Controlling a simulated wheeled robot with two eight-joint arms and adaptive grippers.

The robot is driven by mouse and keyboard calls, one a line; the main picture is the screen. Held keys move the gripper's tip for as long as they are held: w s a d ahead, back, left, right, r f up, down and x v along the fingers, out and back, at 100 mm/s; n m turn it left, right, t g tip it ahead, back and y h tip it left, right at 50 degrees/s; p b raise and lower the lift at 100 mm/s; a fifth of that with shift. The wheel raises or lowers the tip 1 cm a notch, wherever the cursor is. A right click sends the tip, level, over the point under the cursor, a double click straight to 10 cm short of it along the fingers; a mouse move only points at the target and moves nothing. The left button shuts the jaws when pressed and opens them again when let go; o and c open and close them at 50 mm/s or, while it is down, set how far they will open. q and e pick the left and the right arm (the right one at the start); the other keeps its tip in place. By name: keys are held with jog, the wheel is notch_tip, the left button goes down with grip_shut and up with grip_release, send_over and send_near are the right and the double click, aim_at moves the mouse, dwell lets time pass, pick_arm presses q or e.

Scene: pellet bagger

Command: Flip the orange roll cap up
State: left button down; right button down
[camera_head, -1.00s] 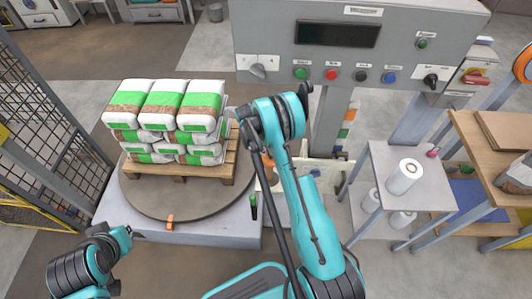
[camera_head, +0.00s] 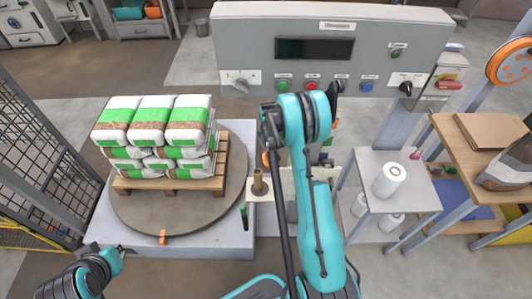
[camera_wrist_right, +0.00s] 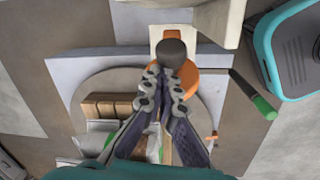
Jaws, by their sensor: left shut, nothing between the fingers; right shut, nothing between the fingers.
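The orange roll cap (camera_wrist_right: 186,84) shows in the right wrist view as an orange disc, partly covered by my fingertips and a dark round post top (camera_wrist_right: 174,54). In the head view a small orange part (camera_head: 265,158) shows beside my right arm, behind a brown upright post (camera_head: 258,182). My right gripper (camera_wrist_right: 162,74) is shut and empty, its tips in front of the disc beside the post top; contact cannot be told. My left gripper (camera_head: 124,250) is shut and empty at the lower left, before the turntable.
A pallet (camera_head: 172,184) stacked with green-and-white bags stands on the round turntable (camera_head: 140,212). The control panel (camera_head: 332,60) spans the back. A small table (camera_head: 398,165) with a white roll stands right.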

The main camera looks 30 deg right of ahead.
jog(key=shift+s+d+r, duration=0.1)
jog(key=shift+s+d, duration=0.2)
jog(key=shift+d, duration=0.15)
dwell(0.4)
